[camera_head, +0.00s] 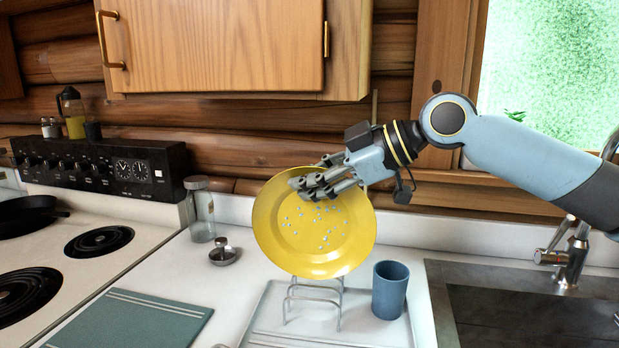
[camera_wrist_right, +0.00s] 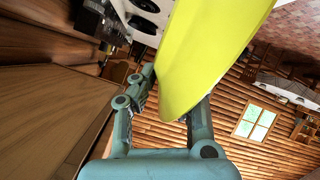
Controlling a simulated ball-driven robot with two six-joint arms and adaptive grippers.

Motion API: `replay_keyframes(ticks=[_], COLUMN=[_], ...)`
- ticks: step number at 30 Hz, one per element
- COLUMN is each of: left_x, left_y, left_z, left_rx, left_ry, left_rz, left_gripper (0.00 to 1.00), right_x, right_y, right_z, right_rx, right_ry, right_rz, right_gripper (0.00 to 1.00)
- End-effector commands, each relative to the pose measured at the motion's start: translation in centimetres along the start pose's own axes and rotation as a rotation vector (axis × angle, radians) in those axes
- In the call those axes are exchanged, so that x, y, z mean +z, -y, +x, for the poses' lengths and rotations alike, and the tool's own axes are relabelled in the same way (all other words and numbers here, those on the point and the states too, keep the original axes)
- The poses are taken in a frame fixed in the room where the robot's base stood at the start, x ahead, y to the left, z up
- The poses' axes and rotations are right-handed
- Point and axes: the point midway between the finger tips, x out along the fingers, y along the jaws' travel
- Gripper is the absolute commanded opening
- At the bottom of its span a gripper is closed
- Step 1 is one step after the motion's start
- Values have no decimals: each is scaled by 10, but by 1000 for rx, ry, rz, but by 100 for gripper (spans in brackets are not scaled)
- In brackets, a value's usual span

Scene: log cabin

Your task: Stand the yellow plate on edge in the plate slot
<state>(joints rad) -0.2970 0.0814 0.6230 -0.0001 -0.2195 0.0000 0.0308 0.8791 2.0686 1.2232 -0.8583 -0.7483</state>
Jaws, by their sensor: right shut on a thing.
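The yellow plate (camera_head: 318,240) is upright on edge in the head view, its face with small pale specks turned to me. My right gripper (camera_head: 322,186) is shut on the plate's upper part, with fingers across its face. In the right wrist view the plate (camera_wrist_right: 205,50) passes between the fingers of the gripper (camera_wrist_right: 172,108). A wire plate rack (camera_head: 313,300) with the slots stands on a pale tray (camera_head: 262,325), directly below the plate. The plate's lower edge is at the rack's top wires; I cannot tell whether it sits in a slot. My left gripper is not in view.
A blue cup (camera_head: 389,290) stands on the tray right of the rack, close to the plate. The sink (camera_head: 530,310) and faucet (camera_head: 572,255) are at right. A cabinet (camera_head: 215,45) hangs above.

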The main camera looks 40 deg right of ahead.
Motion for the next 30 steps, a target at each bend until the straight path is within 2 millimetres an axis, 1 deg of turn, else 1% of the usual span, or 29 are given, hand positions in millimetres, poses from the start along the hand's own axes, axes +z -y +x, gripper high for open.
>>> replay_keyframes(ticks=[1,7,30], left_x=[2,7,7], left_y=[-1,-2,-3], left_z=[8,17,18], left_rx=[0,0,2], left_ry=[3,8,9], left_rz=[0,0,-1], left_gripper=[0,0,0], right_x=[7,16,17], right_y=[4,8,8], right_z=[4,10,10], right_rx=[0,1,1], right_ry=[-1,-1,-1], right_rz=[0,-1,-1], right_gripper=[0,0,0])
